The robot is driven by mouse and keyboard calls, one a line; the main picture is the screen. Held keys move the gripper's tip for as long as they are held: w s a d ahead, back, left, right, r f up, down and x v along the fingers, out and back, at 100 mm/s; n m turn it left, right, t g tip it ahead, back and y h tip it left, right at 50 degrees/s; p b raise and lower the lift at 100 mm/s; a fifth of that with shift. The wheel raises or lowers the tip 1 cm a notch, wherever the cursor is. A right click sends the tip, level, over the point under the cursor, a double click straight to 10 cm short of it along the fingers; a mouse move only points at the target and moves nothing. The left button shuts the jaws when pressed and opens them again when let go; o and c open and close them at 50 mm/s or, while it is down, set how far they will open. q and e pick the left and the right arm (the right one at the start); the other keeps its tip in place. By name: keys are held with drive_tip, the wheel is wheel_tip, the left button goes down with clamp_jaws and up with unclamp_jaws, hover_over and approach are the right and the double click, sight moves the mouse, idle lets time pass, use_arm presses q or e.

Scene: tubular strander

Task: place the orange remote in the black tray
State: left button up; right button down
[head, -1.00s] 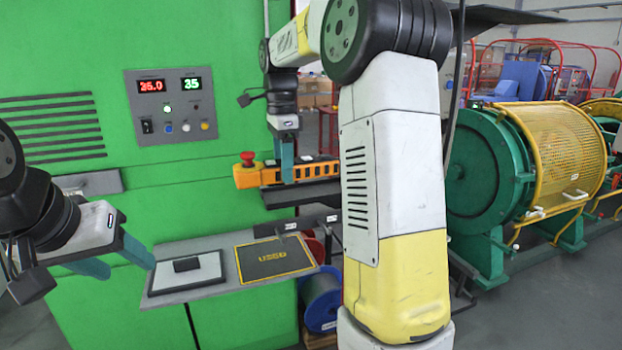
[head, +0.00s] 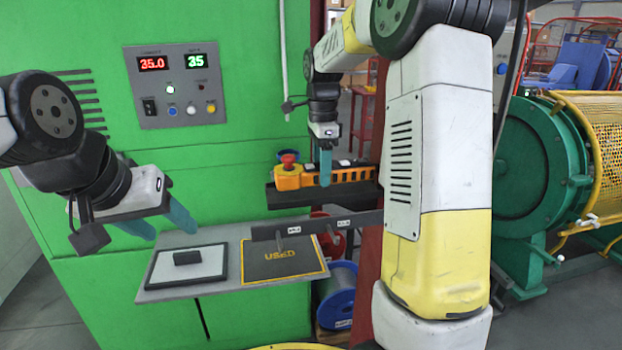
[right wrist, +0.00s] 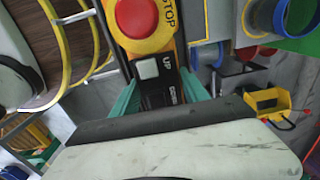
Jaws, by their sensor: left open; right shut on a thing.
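The orange remote (head: 343,175) has a red stop button and is level in the head view. My right gripper (head: 326,178) comes down on it and is shut on its middle. The right wrist view shows the remote's stop button and black key face (right wrist: 158,92) between my two green fingers. The black tray (head: 322,197) is directly below, and the remote lines up with its length. The tray's front wall hides the remote's underside, so I cannot tell whether it touches the tray. My left gripper (head: 168,226) is open and empty at the left, in front of the green cabinet.
A grey shelf (head: 215,288) carries a framed white pad (head: 160,270) with a black block, and a dark mat marked USED (head: 262,268). A dark labelled bar (head: 350,222) stands below the tray. A blue spool (head: 337,300) is under the shelf's right end.

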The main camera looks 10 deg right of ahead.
drive_tip(key=shift+f, duration=1.4)
drive_tip(key=c, duration=0.8)
unclamp_jaws()
drive_tip(key=shift+f, duration=0.1)
drive_tip(key=shift+c, duration=0.2)
